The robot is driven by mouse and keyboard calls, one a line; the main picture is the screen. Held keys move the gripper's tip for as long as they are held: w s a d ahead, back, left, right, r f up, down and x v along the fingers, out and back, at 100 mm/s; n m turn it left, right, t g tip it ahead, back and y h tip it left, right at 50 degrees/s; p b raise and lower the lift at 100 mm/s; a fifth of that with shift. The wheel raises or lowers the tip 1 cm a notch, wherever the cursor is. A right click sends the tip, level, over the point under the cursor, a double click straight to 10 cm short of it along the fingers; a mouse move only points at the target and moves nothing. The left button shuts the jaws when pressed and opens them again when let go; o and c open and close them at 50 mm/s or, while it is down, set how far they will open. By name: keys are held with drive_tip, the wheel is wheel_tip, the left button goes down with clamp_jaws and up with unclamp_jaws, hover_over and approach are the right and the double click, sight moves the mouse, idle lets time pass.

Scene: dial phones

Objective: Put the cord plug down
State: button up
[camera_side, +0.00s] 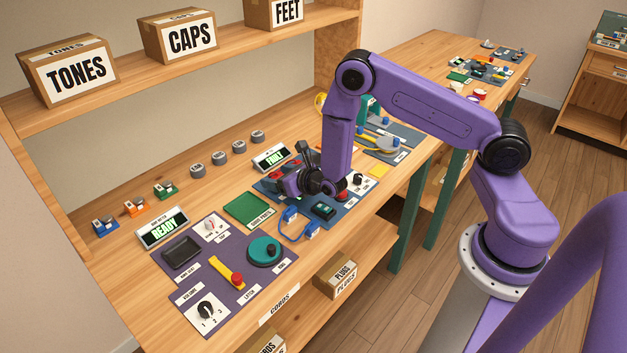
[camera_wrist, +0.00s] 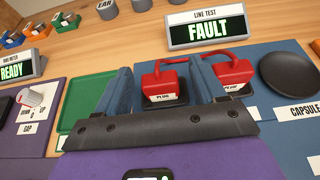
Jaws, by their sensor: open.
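A red cord with two red plugs sits on the blue mat in the wrist view. Its left plug (camera_wrist: 165,87), labelled PLUG, shows between my fingers, and its right plug (camera_wrist: 236,76) shows to the right of them. A blue cord (camera_side: 291,216) with blue plugs lies at the bench's front edge in the side view. My gripper (camera_wrist: 161,65) is open, its two blue fingers standing apart, with nothing visibly clamped. In the side view my gripper (camera_side: 318,182) is low over the blue mat and hides part of it. Contact between fingers and plug is unclear.
The LINE TEST display (camera_wrist: 208,27) reads FAULT behind the cord. A green tray (camera_side: 247,210) lies to the left, and a dark round capsule dish (camera_wrist: 289,74) to the right. The purple panel (camera_side: 212,268) holds a lever, dial and knob. Grey caps stand at the back.

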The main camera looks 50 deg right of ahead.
drive_tip(key=v, duration=1.5)
drive_tip(key=shift+s+d, duration=0.1)
drive_tip(key=shift+d, duration=0.25)
drive_tip(key=shift+d+r, duration=0.1)
drive_tip(key=shift+r, duration=0.2)
drive_tip(key=s+d+r+m+g+h, duration=0.2)
drive_tip(key=s+d+r+m+h, duration=0.1)
drive_tip(key=d+r+m+h, duration=0.25)
drive_tip(key=s+d+r+m+g+h, duration=0.25)
drive_tip(key=r+m+h, duration=0.25)
drive_tip(key=r+m, duration=0.25)
drive_tip(key=s+a+m+g+y, duration=0.4)
drive_tip(key=s, duration=0.4)
drive_tip(key=s+a+m+g+y, duration=0.3)
drive_tip(key=s+a+m+y, duration=0.1)
drive_tip(key=s, duration=0.4)
drive_tip(key=shift+a+f+m+g, duration=0.15)
drive_tip(key=shift+a+m+g, duration=0.2)
drive_tip(key=shift+a+m, duration=0.4)
drive_tip(key=s+a+y, duration=0.1)
drive_tip(key=s+a+r+y, duration=0.1)
drive_tip(key=s+a+m+g+y, duration=0.1)
drive_tip(key=shift+s+a+r, duration=0.3)
drive_tip(key=shift+s+a, duration=0.05)
drive_tip(key=shift+a, duration=0.05)
drive_tip(key=c, duration=0.3)
drive_tip(key=shift+c, duration=0.2)
drive_tip(key=shift+w, duration=0.1)
